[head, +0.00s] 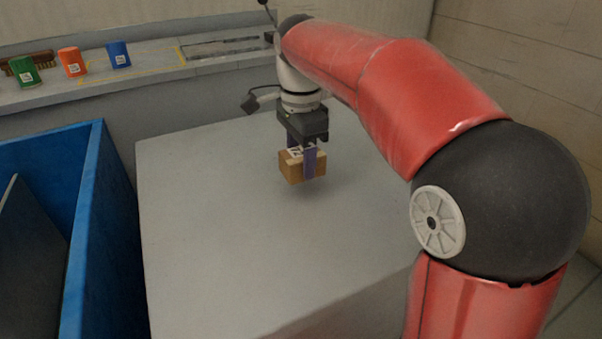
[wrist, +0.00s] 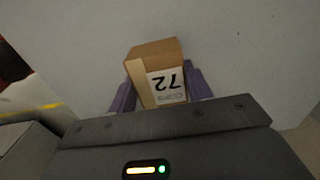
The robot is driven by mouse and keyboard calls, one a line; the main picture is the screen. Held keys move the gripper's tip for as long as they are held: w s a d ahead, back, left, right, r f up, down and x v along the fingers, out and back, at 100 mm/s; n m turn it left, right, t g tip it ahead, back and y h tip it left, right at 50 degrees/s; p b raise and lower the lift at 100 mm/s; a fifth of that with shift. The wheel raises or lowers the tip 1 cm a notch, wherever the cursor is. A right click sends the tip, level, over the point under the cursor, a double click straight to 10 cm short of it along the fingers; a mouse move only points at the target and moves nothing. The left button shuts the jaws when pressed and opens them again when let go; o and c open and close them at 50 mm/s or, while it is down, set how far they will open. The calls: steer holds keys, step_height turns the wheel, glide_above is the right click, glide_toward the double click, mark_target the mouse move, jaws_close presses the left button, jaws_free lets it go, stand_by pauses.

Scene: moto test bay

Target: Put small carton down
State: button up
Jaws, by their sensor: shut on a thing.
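The small carton (head: 291,168) is a brown cardboard box with a white label. It is between the fingers of my gripper (head: 302,160) over the grey-white table top (head: 200,210). In the wrist view the carton (wrist: 146,58) shows a label reading 72, and the purple fingers of my gripper (wrist: 159,92) press on its two sides. My gripper points down and is shut on the carton. A soft shadow lies below the carton in the head view; I cannot tell whether its underside touches the table.
A blue bin (head: 88,215) stands left of the table. The table around the carton is clear.

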mark_target(301, 173)
steer(key=shift+f, duration=1.85)
steer(key=shift+b, duration=0.3)
steer(key=shift+f, duration=0.2)
steer(key=o, duration=1.1)
